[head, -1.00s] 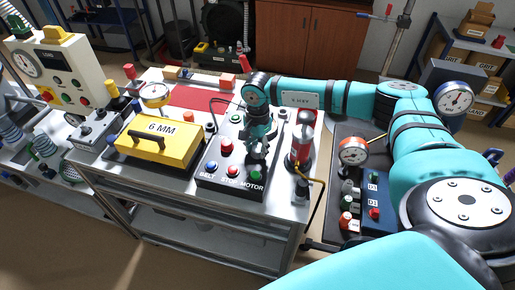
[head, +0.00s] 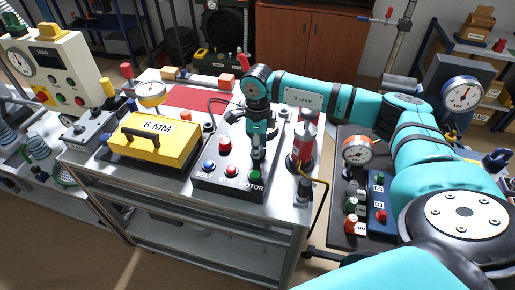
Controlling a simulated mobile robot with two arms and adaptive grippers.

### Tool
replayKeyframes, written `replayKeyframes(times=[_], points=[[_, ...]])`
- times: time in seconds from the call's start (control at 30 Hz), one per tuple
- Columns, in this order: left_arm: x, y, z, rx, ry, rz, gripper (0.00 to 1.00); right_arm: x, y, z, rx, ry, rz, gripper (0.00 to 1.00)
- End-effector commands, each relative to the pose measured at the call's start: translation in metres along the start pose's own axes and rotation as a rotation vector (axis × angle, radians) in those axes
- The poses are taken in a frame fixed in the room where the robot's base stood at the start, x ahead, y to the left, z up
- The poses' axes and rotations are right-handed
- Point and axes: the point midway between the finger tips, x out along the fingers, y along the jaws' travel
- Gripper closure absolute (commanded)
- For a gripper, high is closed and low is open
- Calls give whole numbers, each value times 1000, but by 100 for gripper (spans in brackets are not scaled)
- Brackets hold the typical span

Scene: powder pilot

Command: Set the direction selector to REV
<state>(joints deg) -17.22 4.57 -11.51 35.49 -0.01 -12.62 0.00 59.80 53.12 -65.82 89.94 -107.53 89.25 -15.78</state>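A dark control box (head: 213,181) with BELT and MOTOR labels sits on the metal cart. It carries a blue button (head: 209,166), a red button (head: 232,171), a green button (head: 255,175) and a larger red mushroom button (head: 225,145). My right gripper (head: 257,164) points down over the right part of this box, just behind the green button. Its fingers look narrow and close together, but whether they grip anything is unclear. I cannot make out the direction selector or a REV mark; the gripper and wrist cover that part of the box. My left gripper is not in view.
A yellow 6 MM case (head: 155,140) stands left of the box. A red and silver cylinder (head: 303,143) stands close on its right. A cream control cabinet (head: 60,75) stands at far left.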

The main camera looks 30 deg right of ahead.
Motion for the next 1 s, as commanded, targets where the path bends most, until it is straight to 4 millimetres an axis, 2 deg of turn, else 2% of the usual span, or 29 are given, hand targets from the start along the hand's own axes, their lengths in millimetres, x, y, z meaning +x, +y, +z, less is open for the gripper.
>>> replayKeyframes(times=[0.4,0.9,0.93,1.0], points=[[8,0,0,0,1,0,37,-1,-2,0,169,-2,-5,98],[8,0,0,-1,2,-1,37,-2,-2,0,189,-3,-5,98],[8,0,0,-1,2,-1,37,-2,-2,0,189,-3,-5,65],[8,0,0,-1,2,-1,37,-2,-2,0,188,-3,-5,55]])
